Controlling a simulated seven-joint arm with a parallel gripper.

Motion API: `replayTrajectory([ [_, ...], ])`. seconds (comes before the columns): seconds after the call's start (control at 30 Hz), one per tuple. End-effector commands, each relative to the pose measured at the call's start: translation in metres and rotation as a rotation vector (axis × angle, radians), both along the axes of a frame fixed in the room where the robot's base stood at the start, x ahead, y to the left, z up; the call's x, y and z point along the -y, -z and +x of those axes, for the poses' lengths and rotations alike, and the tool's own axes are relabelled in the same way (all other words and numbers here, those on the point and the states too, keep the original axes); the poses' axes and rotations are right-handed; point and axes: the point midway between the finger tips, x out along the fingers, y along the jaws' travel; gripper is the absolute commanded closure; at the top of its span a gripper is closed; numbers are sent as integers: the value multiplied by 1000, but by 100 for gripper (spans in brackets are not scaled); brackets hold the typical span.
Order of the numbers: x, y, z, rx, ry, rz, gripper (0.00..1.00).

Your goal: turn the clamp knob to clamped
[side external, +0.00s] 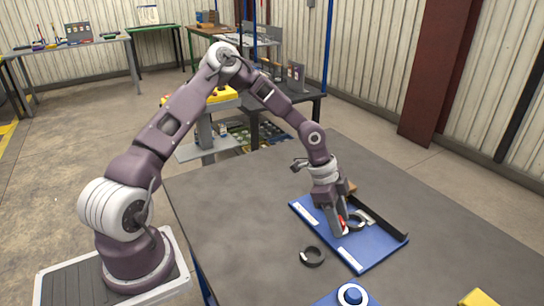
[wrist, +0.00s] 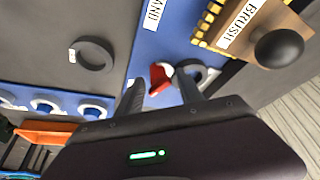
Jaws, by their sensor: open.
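A small red part (wrist: 158,79), which looks like the clamp knob, stands on the blue board (wrist: 190,45) beside a dark and pale ring (wrist: 198,76). In the side view the red part (side external: 343,225) shows only as a sliver by my fingers. My gripper (wrist: 159,82) is open, with its fingers pointing down at the board and one to each side of the red part in the wrist view. I cannot tell whether they touch it. In the side view my gripper (side external: 337,228) hides much of that spot. Its turned position is unclear.
A loose dark ring (side external: 312,256) lies on the grey table (side external: 240,210) left of the board. A wooden brush (wrist: 245,25) with a black ball knob (wrist: 279,48) sits at the board's far end. A dark rail (side external: 385,222) edges the board. A blue holder with pale rings (wrist: 45,104) is nearby.

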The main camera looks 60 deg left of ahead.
Motion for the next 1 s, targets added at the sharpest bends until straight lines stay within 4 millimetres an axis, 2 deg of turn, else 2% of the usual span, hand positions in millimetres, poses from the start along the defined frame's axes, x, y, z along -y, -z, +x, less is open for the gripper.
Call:
replayTrajectory([
  [0.67,8,-1,-3,4,-972,-1,55],
  [0.83,9,0,-2,3,-1264,-4,55],
  [1.0,11,-46,-20,3,-1259,-8,55],
])
